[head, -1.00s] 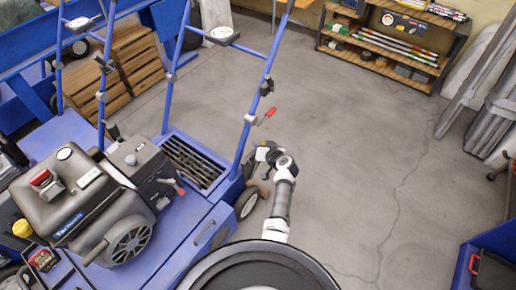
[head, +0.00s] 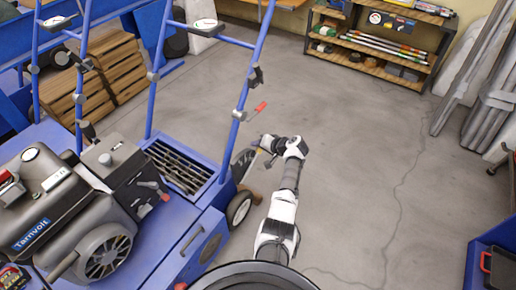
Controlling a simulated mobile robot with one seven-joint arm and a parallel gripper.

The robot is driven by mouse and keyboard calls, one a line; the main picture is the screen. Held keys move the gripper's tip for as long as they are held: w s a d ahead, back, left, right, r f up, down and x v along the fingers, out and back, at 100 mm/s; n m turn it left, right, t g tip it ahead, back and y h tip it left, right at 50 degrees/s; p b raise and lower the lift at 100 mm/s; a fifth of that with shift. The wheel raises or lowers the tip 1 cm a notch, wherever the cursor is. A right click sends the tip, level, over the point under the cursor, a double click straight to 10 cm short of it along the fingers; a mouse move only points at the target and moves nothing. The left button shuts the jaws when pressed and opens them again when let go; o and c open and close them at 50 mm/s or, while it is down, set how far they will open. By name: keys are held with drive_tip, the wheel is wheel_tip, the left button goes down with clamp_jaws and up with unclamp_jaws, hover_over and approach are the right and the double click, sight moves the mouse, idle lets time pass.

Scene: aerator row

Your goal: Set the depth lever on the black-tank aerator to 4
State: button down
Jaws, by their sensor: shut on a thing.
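The black-tank aerator fills the left side, with its dark tank (head: 42,205) on a blue deck (head: 185,235). A dark plate (head: 242,165) stands at its right side, above a wheel (head: 239,209). My gripper (head: 261,145) is at the upper edge of this plate, shut on a thin part that looks like the depth lever. The jaws and wrist hide most of that part. The scale numbers are too small to read, so I cannot tell the setting.
A red-tipped lever (head: 260,108) sticks out from the blue handle frame, just above my gripper. Wooden crates (head: 108,75) stand behind the aerator. A shelf (head: 375,45) is at the back wall. The concrete floor (head: 370,150) to the right is clear.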

idle(0.3)
drive_tip(key=c, duration=1.3)
unclamp_jaws()
drive_tip(key=shift+f, duration=0.1)
drive_tip(key=shift+o, duration=0.2)
drive_tip(key=p+v, duration=0.3)
drive_tip(key=v, duration=1.1)
drive_tip(key=shift+w, duration=0.1)
